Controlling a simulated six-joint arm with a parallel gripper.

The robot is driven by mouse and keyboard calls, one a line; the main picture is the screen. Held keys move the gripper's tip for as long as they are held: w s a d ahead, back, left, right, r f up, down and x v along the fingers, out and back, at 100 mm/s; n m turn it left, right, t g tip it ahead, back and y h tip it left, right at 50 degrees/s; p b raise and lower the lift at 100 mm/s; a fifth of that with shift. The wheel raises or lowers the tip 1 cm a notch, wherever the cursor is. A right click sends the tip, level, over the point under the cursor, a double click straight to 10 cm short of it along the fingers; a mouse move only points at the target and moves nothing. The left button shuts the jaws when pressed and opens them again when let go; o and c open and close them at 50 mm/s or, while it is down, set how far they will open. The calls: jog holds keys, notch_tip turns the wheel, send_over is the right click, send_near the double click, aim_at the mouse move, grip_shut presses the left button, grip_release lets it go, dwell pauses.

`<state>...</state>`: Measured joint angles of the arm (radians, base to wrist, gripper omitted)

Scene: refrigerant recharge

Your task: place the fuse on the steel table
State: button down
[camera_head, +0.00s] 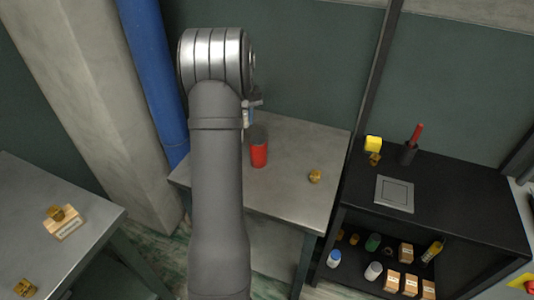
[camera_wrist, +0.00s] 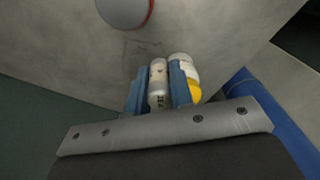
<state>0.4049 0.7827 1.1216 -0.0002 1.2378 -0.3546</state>
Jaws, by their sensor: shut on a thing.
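My gripper (camera_wrist: 159,70) has blue fingers and is shut on a small white cylinder with dark print, the fuse (camera_wrist: 158,88). In the head view my gripper (camera_head: 249,113) is mostly hidden behind my arm, over the back of the middle grey steel table (camera_head: 290,195). The wrist view shows the grey tabletop (camera_wrist: 225,30) beyond the fingers. I cannot tell whether the fuse touches it. A white and yellow cylinder (camera_wrist: 185,72) is right beside the right finger, partly hidden by it.
A red can with a grey top (camera_head: 259,152) and a brass fitting (camera_head: 315,176) stand on the middle table. A black shelf unit (camera_head: 455,195) with several bottles and boxes is at right. A blue pipe (camera_head: 153,70) rises behind. Another grey table (camera_head: 85,215) is at left.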

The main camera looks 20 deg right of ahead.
jog(key=s+d+m, duration=0.3)
jog(key=s+d, duration=0.4)
jog(key=d, duration=0.3)
jog(key=s+d+m, duration=0.2)
jog(key=s+d, duration=0.5)
jog(key=d, duration=0.3)
send_over(288, 145)
jog(key=f, duration=0.7)
jog(key=shift+s+f, duration=0.2)
jog(key=shift+w+f, duration=0.1)
jog(key=shift+f, duration=1.9)
jog(key=shift+f, duration=0.2)
jog(key=c, duration=1.3)
grip_release()
jog(key=shift+r, duration=0.1)
